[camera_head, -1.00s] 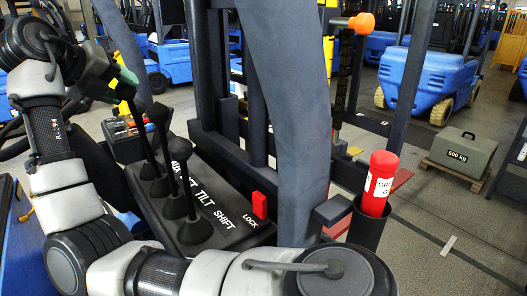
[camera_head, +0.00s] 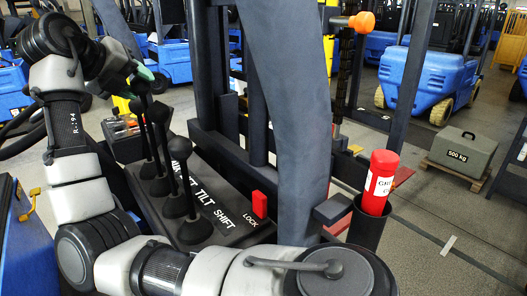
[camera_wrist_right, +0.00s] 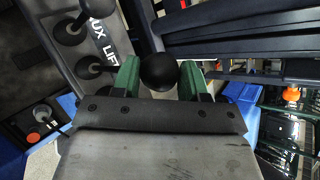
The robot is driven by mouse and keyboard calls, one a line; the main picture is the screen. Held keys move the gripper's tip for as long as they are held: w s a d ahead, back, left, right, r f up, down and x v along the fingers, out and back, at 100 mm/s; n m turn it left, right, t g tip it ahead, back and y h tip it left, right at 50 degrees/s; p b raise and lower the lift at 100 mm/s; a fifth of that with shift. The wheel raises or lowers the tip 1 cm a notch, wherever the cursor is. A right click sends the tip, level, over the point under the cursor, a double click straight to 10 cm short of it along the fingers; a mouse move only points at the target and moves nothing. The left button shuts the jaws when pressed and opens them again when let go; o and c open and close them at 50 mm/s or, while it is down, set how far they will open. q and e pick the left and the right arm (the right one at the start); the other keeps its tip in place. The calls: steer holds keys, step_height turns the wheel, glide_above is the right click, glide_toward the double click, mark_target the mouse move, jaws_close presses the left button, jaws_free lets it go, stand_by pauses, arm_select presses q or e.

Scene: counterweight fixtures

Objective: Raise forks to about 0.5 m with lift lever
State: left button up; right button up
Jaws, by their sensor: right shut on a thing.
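My right gripper (camera_head: 142,80) is at the top of a lever at the far end of the black lever console (camera_head: 235,232). In the right wrist view, its green fingers (camera_wrist_right: 158,78) are closed on both sides of a black ball knob (camera_wrist_right: 158,72). The held lever's shaft runs to a boot (camera_wrist_right: 88,68) beside the word LIFT. Other black-knobbed levers (camera_head: 180,150) stand free nearer the camera, by the TILT and SHIFT labels. The dark mast (camera_head: 205,75) stands behind the console. I cannot make out the forks clearly. My left gripper is not in view.
A red lock switch (camera_head: 259,204) sits on the console. A thick dark pillar (camera_head: 290,100) rises beside it, with a red cylinder (camera_head: 380,180) in a holder to its right. A 500 kg weight (camera_head: 463,152) rests on a pallet. Blue forklifts (camera_head: 425,80) stand behind.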

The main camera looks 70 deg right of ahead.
steer(key=o, duration=0.8)
steer(key=shift+a+r, duration=0.1)
steer(key=shift+r, duration=0.05)
steer(key=shift+w+a+r+p, duration=0.1)
steer(key=shift+a+r+p, duration=0.15)
steer(key=shift+p, duration=0.05)
steer(key=p+v, duration=0.4)
steer(key=v, duration=0.5)
steer(key=shift+f, duration=0.1)
